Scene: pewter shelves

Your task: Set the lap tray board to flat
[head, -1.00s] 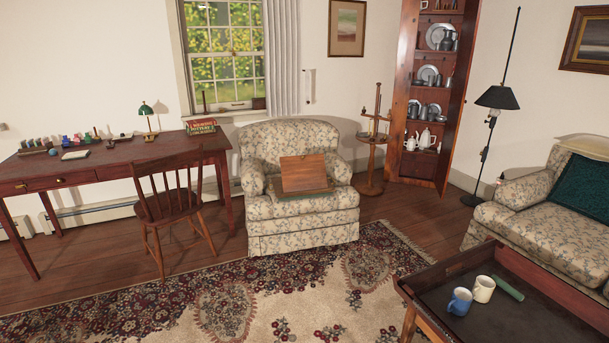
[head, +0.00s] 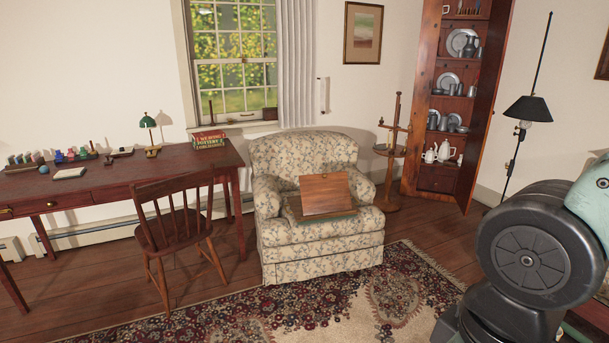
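The lap tray (head: 340,216) rests on the seat of the floral armchair (head: 322,250). Its wooden board (head: 325,193) is tilted up, leaning back at an angle above the tray base. A green edge shows under the tray. My gripper is not in view; only a dark, round link of my arm shows at the lower right.
A wooden chair (head: 177,232) and a red desk (head: 108,179) stand left of the armchair. A wooden candle stand (head: 393,153) and a tall pewter cabinet (head: 443,178) stand at the right. The patterned rug (head: 285,318) in front of the armchair is clear.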

